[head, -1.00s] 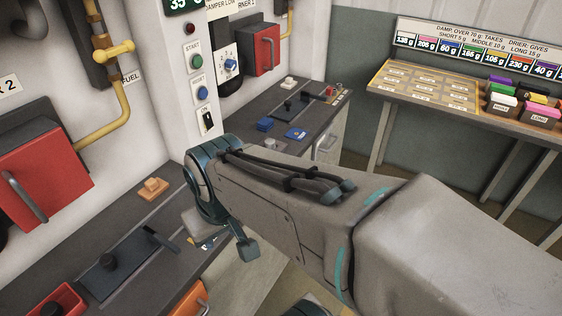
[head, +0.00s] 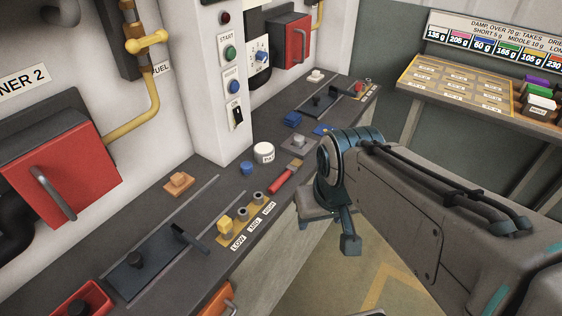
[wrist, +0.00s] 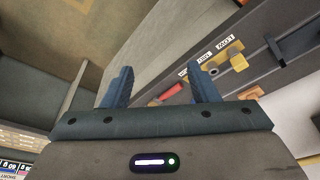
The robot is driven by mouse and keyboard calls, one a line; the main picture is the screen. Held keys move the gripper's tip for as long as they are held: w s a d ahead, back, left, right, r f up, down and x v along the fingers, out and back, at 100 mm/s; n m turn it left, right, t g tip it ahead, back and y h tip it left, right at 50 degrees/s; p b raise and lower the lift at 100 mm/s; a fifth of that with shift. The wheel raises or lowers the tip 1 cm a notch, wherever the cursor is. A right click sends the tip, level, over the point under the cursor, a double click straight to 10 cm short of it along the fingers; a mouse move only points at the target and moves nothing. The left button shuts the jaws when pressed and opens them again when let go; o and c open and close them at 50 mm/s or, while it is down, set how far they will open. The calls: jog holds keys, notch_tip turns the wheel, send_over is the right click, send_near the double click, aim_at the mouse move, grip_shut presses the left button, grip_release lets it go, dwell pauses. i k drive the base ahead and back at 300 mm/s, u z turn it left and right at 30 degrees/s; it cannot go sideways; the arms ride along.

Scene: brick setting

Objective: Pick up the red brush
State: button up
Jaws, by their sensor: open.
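The red brush (head: 284,180) lies on the dark counter in the head view, its red handle toward the lower left and its brown head toward the upper right. In the wrist view a red piece of it (wrist: 169,92) shows between the fingers, with part hidden by the right finger. My gripper (wrist: 162,88) is open and empty in the wrist view. In the head view my gripper (head: 347,228) hangs just right of the brush, past the counter's front edge and apart from the brush.
A yellow plate (head: 248,232) with LOW, MID and HIGH labels and pegs sits left of the brush. A white round tub (head: 264,152), a blue cup (head: 247,168) and a grey block (head: 299,143) stand behind it. A lever slide (head: 150,262) is at lower left.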

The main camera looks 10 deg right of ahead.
aim_at(293, 167)
jog(key=k, duration=1.15)
jog(key=z, duration=0.75)
jog(key=i, duration=0.95)
jog(key=u, duration=0.35)
jog(key=i, duration=0.95)
jog(key=u, duration=0.75)
